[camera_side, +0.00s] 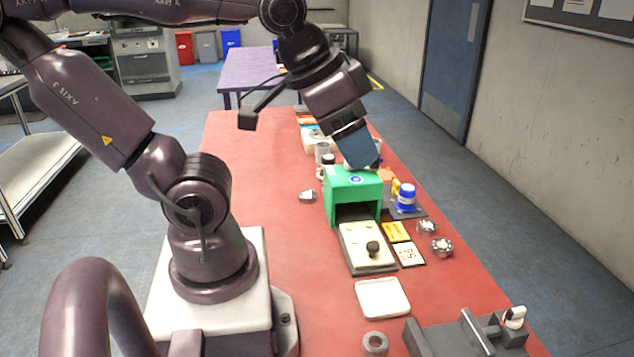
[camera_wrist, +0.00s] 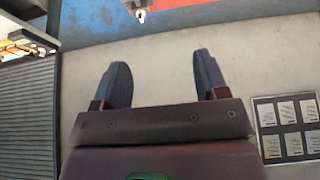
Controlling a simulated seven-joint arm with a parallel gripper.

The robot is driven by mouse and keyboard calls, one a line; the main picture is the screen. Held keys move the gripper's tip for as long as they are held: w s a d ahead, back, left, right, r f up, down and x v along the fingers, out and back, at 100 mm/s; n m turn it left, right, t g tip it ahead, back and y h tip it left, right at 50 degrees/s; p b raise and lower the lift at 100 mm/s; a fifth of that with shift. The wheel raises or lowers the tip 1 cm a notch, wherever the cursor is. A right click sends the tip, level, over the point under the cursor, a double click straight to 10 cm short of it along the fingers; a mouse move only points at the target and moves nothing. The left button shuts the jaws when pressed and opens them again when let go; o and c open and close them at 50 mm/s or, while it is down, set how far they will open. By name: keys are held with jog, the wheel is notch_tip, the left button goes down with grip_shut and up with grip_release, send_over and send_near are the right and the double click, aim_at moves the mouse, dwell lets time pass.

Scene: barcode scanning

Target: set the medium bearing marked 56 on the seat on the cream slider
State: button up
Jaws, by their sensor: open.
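The cream slider (camera_side: 368,243) sticks out of the front of a green housing (camera_side: 351,190) and has a dark knob on it. A bearing seat on it is not clear to me. Small metal ring-like parts lie on the red table: one (camera_side: 307,196) left of the housing, two (camera_side: 427,228) (camera_side: 442,247) to its right, and one (camera_side: 375,342) near the front. No 56 marking is legible, so I cannot tell which is the medium bearing. My gripper (camera_wrist: 160,75) is open and empty in the wrist view; in the side view it is above and behind the housing.
A white tray (camera_side: 382,298) lies in front of the slider. A yellow card (camera_side: 396,231) and a white printed card (camera_side: 409,253) lie beside it. A blue-capped object (camera_side: 406,195) stands right of the housing. A grey fixture (camera_side: 450,342) is at the front right. The red table's left side is clear.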

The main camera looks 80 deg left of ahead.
jog(key=w+a+f+n+g, duration=0.2)
jog(key=w+a+n, duration=0.55)
jog(key=a, duration=0.25)
jog(key=n+g+y, duration=0.1)
jog(key=n+g, duration=0.3)
jog(key=n, duration=0.9)
send_over(307, 194)
jog(key=f, duration=2.6)
jog(key=shift+d+f, duration=0.35)
jog(key=shift+f, duration=0.05)
jog(key=shift+a+f, duration=0.2)
jog(key=shift+f, duration=1.35)
jog(key=shift+a+f, duration=0.2)
jog(key=shift+f, duration=1.3)
